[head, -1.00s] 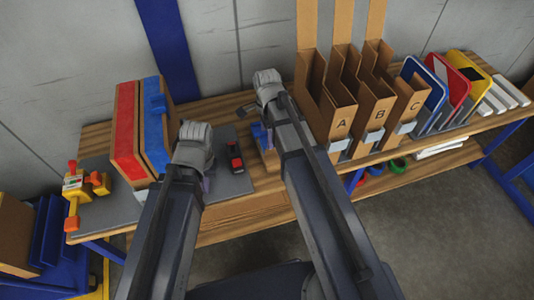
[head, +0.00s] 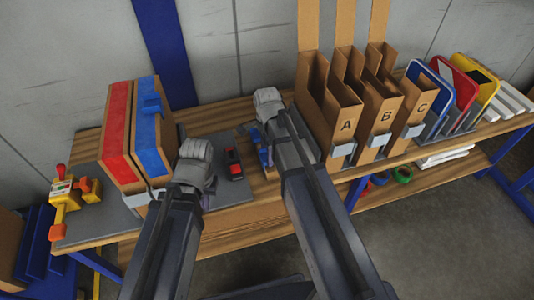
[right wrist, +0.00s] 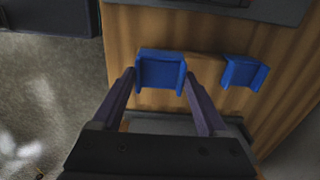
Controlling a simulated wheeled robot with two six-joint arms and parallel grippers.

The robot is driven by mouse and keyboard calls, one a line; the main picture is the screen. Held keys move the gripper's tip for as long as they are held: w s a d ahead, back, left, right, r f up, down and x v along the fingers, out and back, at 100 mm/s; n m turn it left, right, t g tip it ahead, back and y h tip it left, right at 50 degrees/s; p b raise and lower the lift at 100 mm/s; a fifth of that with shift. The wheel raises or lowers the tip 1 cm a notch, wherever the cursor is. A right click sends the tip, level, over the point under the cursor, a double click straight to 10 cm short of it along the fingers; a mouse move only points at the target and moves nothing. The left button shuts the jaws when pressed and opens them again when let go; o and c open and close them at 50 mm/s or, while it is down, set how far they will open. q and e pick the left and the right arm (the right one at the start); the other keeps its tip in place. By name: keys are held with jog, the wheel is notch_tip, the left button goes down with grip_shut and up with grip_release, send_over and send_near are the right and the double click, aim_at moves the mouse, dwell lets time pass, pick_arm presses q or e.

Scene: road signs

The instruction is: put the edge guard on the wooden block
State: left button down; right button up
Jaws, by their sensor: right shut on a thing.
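In the right wrist view a blue channel-shaped edge guard (right wrist: 161,72) sits between the fingertips of my right gripper (right wrist: 158,78), which is shut on it. A second blue guard (right wrist: 243,73) lies to its right, apart from it. A light brown patch, possibly the wooden block (right wrist: 205,66), shows between the two guards; its outline is unclear. In the head view my right gripper (head: 262,142) is over the bench, right of the grey mat, mostly hidden by its arm. My left gripper (head: 208,186) is over the mat; its fingertips are too hidden to judge.
A red and blue box (head: 135,135) stands at the left on the grey mat (head: 110,212), beside a yellow clamp-like tool (head: 66,200). A small red and black item (head: 234,163) lies between my grippers. Lettered cardboard bins (head: 345,125) and signs (head: 470,85) stand to the right.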

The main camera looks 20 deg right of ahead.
jog(key=shift+f+b, duration=0.55)
jog(key=shift+b, duration=0.05)
jog(key=shift+f, duration=0.1)
jog(key=o, duration=1.3)
jog(key=shift+c, duration=0.2)
jog(key=shift+r, duration=0.25)
notch_tip(320, 180, up, 13)
jog(key=p, duration=1.3)
jog(key=shift+f, duration=0.1)
